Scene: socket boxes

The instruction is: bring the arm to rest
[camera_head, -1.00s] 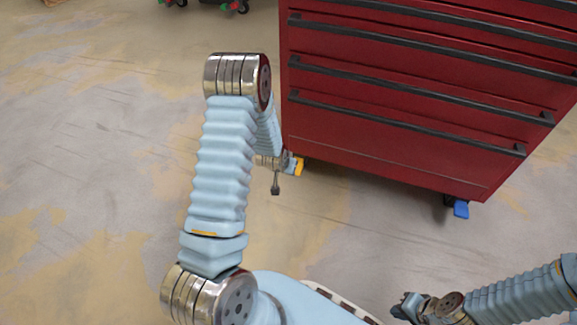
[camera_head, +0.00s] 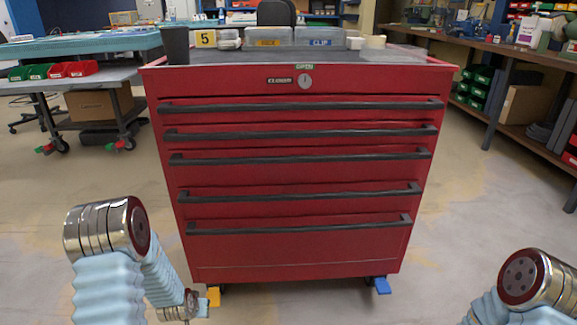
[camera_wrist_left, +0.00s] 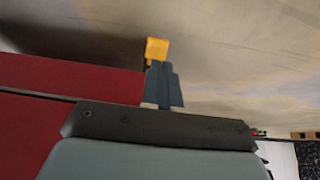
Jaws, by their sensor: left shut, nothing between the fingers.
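My left arm comes in at the lower left of the head view, its upper joint raised and its forearm pointing down to the wrist (camera_head: 180,306) near the cabinet's lower left corner. The fingers of my left gripper (camera_wrist_left: 162,84) show in the left wrist view, shut with nothing between them. They point toward the floor beside the red cabinet's edge; whether they touch it I cannot tell. My right arm (camera_head: 530,285) shows only by a joint and some blue sleeve at the lower right; its gripper is out of view.
A red drawer cabinet (camera_head: 300,255) stands straight ahead, with clear boxes (camera_head: 293,37) on top. Workbenches stand at left (camera_head: 90,45) and right (camera_head: 480,45). Floor at both sides is free.

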